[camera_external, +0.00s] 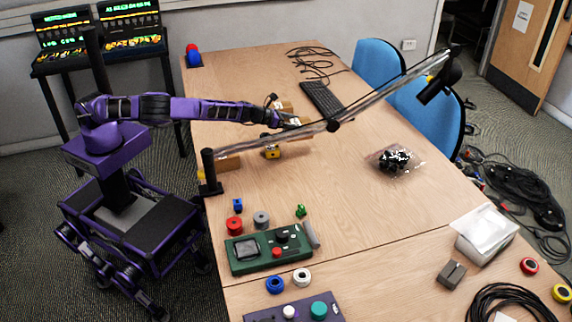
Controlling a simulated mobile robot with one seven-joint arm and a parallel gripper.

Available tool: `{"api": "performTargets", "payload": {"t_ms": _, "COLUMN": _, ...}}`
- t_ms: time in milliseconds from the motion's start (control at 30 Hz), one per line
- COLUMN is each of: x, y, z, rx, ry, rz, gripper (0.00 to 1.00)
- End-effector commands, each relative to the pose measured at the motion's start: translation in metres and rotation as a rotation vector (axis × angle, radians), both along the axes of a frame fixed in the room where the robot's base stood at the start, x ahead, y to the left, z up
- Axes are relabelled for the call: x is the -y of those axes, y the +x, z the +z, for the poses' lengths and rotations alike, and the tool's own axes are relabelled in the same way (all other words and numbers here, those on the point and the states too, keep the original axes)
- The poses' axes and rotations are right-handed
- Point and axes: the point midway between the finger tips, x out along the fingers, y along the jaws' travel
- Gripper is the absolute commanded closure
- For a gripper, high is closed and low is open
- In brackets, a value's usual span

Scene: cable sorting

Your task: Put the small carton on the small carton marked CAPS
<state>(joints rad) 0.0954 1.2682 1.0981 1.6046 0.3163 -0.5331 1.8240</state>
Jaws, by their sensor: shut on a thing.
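My gripper (287,121) is at the end of the purple arm, over the left half of the wooden table. It looks shut on a small carton, but the lamp arm crosses in front and hides most of the jaws. Small tan cartons show around it: one just behind the gripper (285,106) and one just in front, partly behind the lamp arm (297,138). Another brown carton (228,163) sits at the table's left edge near the lamp post. I cannot read a CAPS marking on any of them, nor tell whether the held one touches another.
A lamp with a long clear arm (390,88) spans the table. A yellow item (271,152) lies below the gripper. A black keyboard (322,100), a bag of black parts (394,160) and a green control box (270,250) stand around.

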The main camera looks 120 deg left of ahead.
Motion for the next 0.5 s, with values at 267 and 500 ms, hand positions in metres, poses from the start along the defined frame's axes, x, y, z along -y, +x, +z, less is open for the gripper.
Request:
{"api": "performTargets", "payload": {"t_ms": 267, "x": 0.086, "y": -0.045, "z": -0.008, "rx": 0.001, "ry": -0.001, "rz": 0.093, "gripper": 0.85}}
{"api": "performTargets", "payload": {"t_ms": 500, "x": 0.137, "y": -0.102, "z": 0.027, "rx": 0.005, "ry": -0.006, "rz": 0.204, "gripper": 0.85}}
